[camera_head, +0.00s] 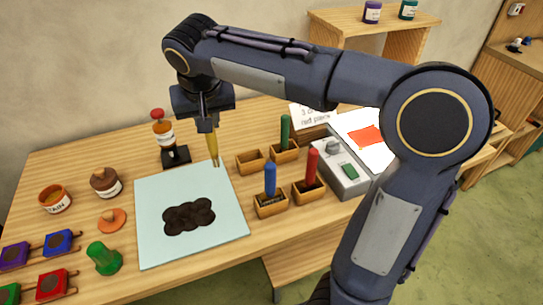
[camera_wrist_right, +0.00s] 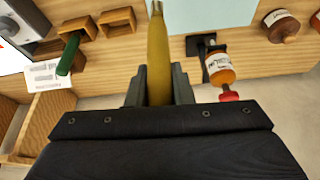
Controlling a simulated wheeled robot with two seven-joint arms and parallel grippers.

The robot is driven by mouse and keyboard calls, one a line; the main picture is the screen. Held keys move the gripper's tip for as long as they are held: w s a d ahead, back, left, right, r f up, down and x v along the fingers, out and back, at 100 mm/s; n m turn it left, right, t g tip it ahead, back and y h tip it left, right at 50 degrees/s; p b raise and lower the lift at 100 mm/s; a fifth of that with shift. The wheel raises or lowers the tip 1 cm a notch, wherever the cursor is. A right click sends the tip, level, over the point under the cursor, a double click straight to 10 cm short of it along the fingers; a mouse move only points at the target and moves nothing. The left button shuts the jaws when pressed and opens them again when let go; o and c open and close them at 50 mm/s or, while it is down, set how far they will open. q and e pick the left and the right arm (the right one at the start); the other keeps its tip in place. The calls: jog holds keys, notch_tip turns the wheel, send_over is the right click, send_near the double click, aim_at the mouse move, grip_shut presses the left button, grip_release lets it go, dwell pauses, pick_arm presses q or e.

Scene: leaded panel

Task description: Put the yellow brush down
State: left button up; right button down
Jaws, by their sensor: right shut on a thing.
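The yellow brush (camera_head: 213,147) hangs tip down from my right gripper (camera_head: 206,122), above the back right corner of the pale glass panel. In the right wrist view my right gripper (camera_wrist_right: 159,90) is shut on the yellow brush (camera_wrist_right: 158,50). Small wooden holders stand to the right of the brush. An empty one (camera_head: 250,162) is nearest, and others hold a green brush (camera_head: 285,131), a blue brush (camera_head: 270,179) and a red brush (camera_head: 312,165). My left gripper does not show.
The pale panel (camera_head: 150,240) carries a dark blotch (camera_head: 189,217). A red-capped bottle on a black stand (camera_head: 163,130) is left of the brush. Jars (camera_head: 54,199), a green stamp-like piece (camera_head: 103,258) and coloured pads (camera_head: 58,242) lie left. A grey box (camera_head: 335,170) stands right of the holders.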

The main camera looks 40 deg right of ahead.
jog(key=w+d+f+p, duration=0.1)
jog(key=w+d+f, duration=0.2)
jog(key=d+f, duration=0.3)
jog(key=w+d+f+p, duration=0.1)
jog(key=w+d+f, duration=0.1)
jog(key=d+f, duration=0.4)
jog(key=shift+w+d+f, duration=0.2)
jog(key=shift+w+f, duration=0.2)
jog(key=shift+f, duration=0.05)
jog(key=shift+f, duration=0.2)
jog(key=c, duration=1.3)
grip_release()
